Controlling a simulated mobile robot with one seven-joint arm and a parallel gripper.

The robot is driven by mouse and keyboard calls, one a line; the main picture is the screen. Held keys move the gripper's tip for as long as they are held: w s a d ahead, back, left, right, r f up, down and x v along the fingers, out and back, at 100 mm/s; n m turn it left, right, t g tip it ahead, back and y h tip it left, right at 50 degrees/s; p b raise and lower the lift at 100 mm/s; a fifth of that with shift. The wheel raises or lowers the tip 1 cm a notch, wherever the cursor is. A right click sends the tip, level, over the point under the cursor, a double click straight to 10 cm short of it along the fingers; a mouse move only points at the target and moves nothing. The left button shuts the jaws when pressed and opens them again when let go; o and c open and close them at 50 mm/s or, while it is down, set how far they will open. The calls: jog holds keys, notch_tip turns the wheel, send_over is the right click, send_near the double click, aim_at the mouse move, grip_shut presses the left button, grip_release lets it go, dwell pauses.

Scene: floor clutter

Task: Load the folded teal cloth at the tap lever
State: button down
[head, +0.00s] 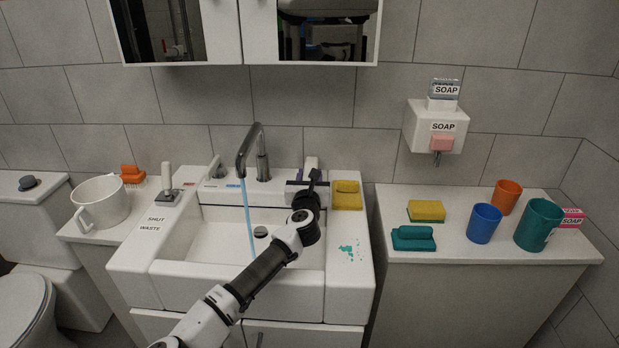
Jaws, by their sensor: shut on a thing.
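The folded teal cloth (413,238) lies on the right counter, in front of a yellow sponge and well away from my gripper. My gripper (308,178) is at the back right of the sink, shut on the right tap lever (311,163); the fingers and wrist hide much of the contact. The tap spout (248,150) stands at the back middle, and a blue stream of water (249,218) runs from it into the basin. Another tap lever (216,167) stands left of the spout.
Teal spots (348,251) mark the sink's right rim. A yellow cloth (346,195) lies behind them. The right counter holds a yellow sponge (426,210), blue cup (484,223), orange cup (506,197) and teal cup (538,225). A soap dispenser (436,127) hangs above.

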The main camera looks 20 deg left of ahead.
jog(key=c, duration=1.1)
grip_release()
jog(key=shift+r, duration=0.35)
jog(key=shift+c, duration=0.2)
jog(key=shift+o, duration=1.1)
jog(key=shift+f, duration=0.15)
jog(key=shift+s, duration=0.1)
jog(key=b+v, duration=0.3)
jog(key=v, duration=1)
jog(key=shift+s+d, duration=0.15)
jog(key=shift+s, duration=0.15)
